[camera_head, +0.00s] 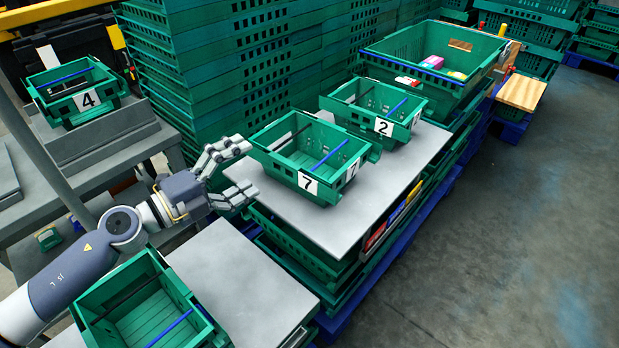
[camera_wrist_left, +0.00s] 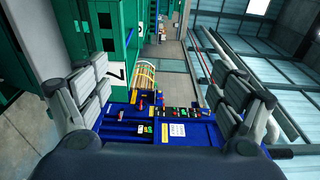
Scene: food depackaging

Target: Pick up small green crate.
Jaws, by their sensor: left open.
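A small green crate marked 7 (camera_head: 308,183) sits empty on a grey top in the middle of the head view. Another small green crate marked 2 (camera_head: 384,127) stands behind it to the right. One marked 4 (camera_head: 88,100) is at the upper left, and one with no number visible (camera_head: 150,310) is at the bottom left. My left gripper (camera_head: 246,168) is open and empty, just left of crate 7, with its fingers pointing toward it. In the left wrist view my open fingers (camera_wrist_left: 166,95) frame the sides, and a green surface with a 7 (camera_wrist_left: 117,72) shows beside the left finger.
Tall stacks of green crates (camera_head: 205,80) rise behind the work tops. A large green crate (camera_head: 430,65) holding a few packages stands at the back. The grey top (camera_head: 290,208) rests on stacked crates over a blue pallet. Open floor (camera_head: 540,200) lies to the right.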

